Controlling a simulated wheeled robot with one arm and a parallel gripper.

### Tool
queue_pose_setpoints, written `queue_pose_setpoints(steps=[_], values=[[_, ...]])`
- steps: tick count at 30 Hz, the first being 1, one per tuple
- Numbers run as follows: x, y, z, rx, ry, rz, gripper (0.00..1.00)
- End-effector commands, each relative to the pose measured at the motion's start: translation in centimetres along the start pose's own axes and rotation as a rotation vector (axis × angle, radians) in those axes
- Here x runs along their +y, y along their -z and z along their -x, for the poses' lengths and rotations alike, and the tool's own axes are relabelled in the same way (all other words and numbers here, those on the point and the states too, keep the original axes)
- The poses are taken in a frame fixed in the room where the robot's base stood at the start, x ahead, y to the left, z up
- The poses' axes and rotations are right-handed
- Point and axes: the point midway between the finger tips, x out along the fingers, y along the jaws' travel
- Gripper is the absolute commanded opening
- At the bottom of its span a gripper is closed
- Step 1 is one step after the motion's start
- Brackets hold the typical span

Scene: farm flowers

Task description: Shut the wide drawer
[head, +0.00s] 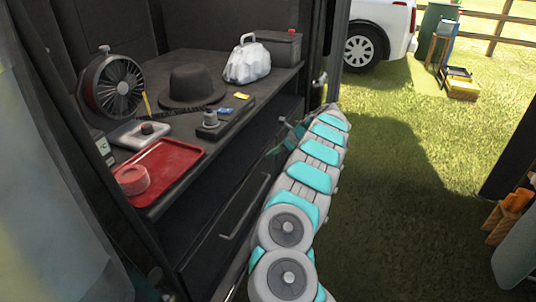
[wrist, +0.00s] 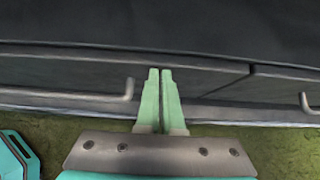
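The wide drawer's dark front (head: 222,222) is low under the counter, with a long grey bar handle (head: 246,206). In the wrist view a dark front (wrist: 195,70) runs across the picture, with the end of a bar handle (wrist: 128,89) left of my fingers. I cannot tell how far the drawer stands out. My gripper (wrist: 160,72) has its two green fingers together with nothing seen between them. Its tips overlap the dark front near a vertical seam; I cannot tell whether they touch. In the head view my arm partly hides the gripper and the fronts at right.
The counter (head: 150,205) holds a red tray (head: 172,160), a fan (head: 117,87), a black hat (head: 191,87) and a white bag (head: 246,63). Another handle (wrist: 306,102) is at the wrist view's right. Grass (head: 400,200) is open right of my arm; a white vehicle (head: 381,25) stands behind.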

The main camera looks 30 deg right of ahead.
Motion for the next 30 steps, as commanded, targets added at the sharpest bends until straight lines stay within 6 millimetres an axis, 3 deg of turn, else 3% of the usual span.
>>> queue_pose_setpoints(steps=[12,17,23,30], values=[[0.2,-0.5,-0.4,-0.005,-0.006,0.005,0.00],[0.3,-0.1,0.3,-0.006,-0.006,0.004,0.00],[0.5,2.2,2.8,-0.005,-0.003,0.000,0.00],[0.3,2.4,8.1,-0.004,0.003,0.003,0.00]])
